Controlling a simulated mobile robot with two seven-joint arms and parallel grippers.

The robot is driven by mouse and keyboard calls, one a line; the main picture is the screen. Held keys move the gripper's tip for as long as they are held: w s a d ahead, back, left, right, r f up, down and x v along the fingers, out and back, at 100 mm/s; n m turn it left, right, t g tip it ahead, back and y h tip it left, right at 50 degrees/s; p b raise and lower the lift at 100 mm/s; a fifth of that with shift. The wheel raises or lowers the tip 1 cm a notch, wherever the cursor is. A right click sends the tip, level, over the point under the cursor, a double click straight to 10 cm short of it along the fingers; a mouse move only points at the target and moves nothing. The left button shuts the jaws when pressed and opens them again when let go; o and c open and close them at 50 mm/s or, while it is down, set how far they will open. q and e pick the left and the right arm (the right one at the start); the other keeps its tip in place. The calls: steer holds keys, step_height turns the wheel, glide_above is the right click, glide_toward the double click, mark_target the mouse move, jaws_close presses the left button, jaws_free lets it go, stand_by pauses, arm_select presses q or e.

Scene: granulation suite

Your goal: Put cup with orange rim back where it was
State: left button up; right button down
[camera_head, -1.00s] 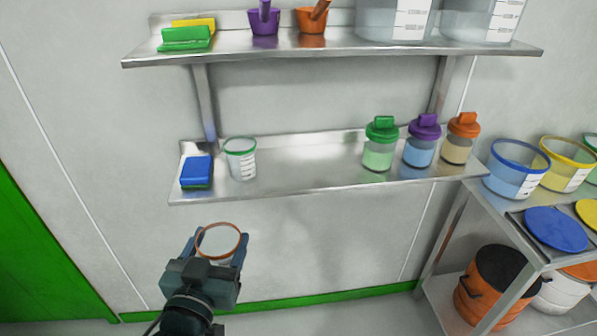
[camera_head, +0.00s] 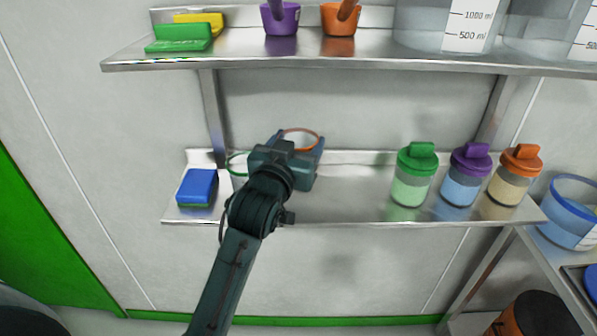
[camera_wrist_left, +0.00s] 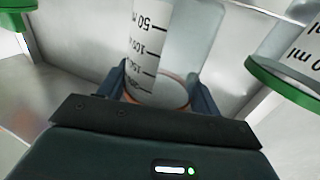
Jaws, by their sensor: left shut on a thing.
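The cup with the orange rim (camera_head: 302,137) is over the lower shelf (camera_head: 345,207), right of the green-rimmed cup (camera_head: 236,166). My left gripper (camera_head: 298,146) is shut on it, and the wrist and arm hide most of its body in the head view. In the left wrist view the clear cup (camera_wrist_left: 178,50), with its volume marks, stands between the two fingers (camera_wrist_left: 158,90). I cannot tell whether its base touches the shelf. The green-rimmed cup is largely hidden by my arm; it also shows in the left wrist view (camera_wrist_left: 290,80). My right gripper is not in view.
A blue block (camera_head: 197,187) sits at the shelf's left end. Shaker bottles with green (camera_head: 411,185), purple (camera_head: 461,188) and orange (camera_head: 508,186) lids stand at the right. The shelf between my gripper and the green-lidded bottle is clear.

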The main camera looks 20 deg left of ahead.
arm_select(q)
steer(key=shift+f, duration=2.65)
steer(key=shift+f, duration=0.1)
steer(key=o, duration=1)
steer(key=shift+c, duration=0.2)
